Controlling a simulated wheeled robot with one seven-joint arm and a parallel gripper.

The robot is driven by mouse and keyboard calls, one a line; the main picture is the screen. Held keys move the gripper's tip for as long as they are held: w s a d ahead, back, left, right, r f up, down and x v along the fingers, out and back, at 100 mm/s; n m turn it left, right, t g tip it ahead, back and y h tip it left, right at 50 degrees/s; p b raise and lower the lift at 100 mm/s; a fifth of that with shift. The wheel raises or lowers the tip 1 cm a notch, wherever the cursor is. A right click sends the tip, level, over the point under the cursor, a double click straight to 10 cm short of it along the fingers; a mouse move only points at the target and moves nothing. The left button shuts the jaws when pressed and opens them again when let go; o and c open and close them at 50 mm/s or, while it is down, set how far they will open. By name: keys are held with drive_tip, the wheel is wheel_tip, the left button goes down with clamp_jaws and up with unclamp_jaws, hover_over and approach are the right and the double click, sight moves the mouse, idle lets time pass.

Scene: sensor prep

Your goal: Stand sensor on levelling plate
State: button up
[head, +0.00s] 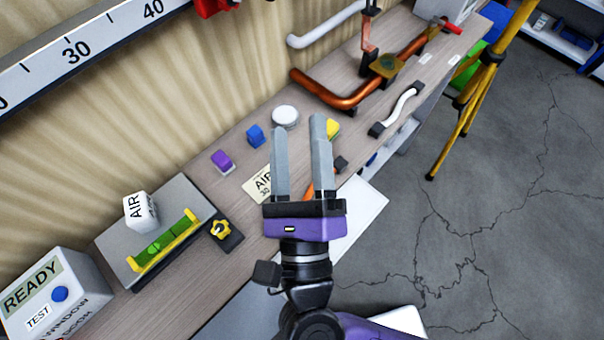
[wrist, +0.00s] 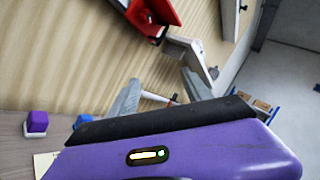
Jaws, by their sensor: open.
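The sensor, a white block marked AIR (head: 141,212), stands on the far left part of the grey levelling plate (head: 178,195), against its back edge. It looks upright, though its underside is hidden. A green spirit level with yellow ends (head: 164,241) lies along the plate's front side. My gripper (head: 296,123) is open and empty, to the right of the plate and apart from the sensor. Its two fingers also show in the wrist view (wrist: 160,76), with nothing held between them. The sensor and plate are not in the wrist view.
Purple (head: 222,161) and blue (head: 256,136) blocks, a white round piece (head: 285,117) and an AIR card (head: 258,185) lie along the bench. A READY box (head: 55,294) stands at left. Copper pipe (head: 340,100) is further right.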

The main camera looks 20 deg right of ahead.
drive_tip(key=s+d+n+t+y, duration=0.2)
drive_tip(key=s+d+n+y, duration=0.55)
drive_tip(key=n, duration=0.85)
drive_tip(key=s+d+f+n+g+h, duration=0.1)
drive_tip(key=s+d+f+n+g, duration=0.2)
drive_tip(key=s+f+n, duration=0.3)
drive_tip(key=s+d+f+n+g+h, duration=0.2)
drive_tip(key=s+d+f+n+g, duration=0.1)
drive_tip(key=s+f+n+g, duration=0.2)
drive_tip(key=s+f+n, duration=0.1)
drive_tip(key=s+n, duration=0.1)
drive_tip(key=s, duration=0.1)
drive_tip(key=shift+s+f+g, duration=0.15)
drive_tip(key=shift+f+g, duration=0.15)
drive_tip(key=shift+g, duration=0.1)
drive_tip(key=shift+d, duration=0.1)
